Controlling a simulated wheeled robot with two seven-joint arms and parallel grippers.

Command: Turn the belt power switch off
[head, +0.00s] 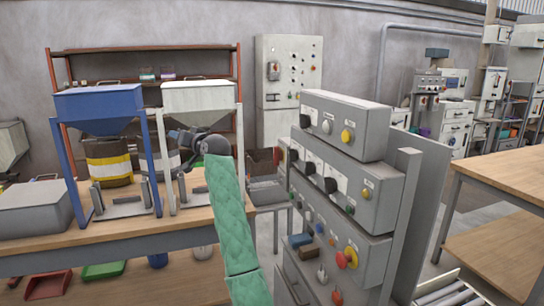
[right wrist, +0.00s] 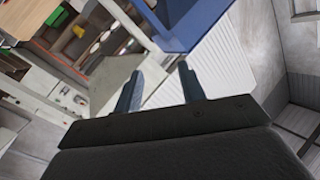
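A grey stepped control console (head: 345,130) stands right of centre in the head view, with several knobs and buttons. Its top box has a black rotary knob (head: 307,121), a grey one and a yellow one. Its middle box has black rotary switches on white plates (head: 330,185). No label is legible, so I cannot tell which one is the belt power switch. My right gripper (head: 180,140), on the green-sleeved arm, is left of the console in front of the white hopper. In the right wrist view its fingers (right wrist: 159,78) are apart and empty. My left gripper is out of view.
A blue hopper (head: 98,102) and a white hopper (head: 199,97) stand on a wooden bench (head: 45,246) at left. A red and yellow mushroom button (head: 347,259) sits low on the console. A wall cabinet (head: 288,50) with switches is behind. A wooden table (head: 505,170) is at right.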

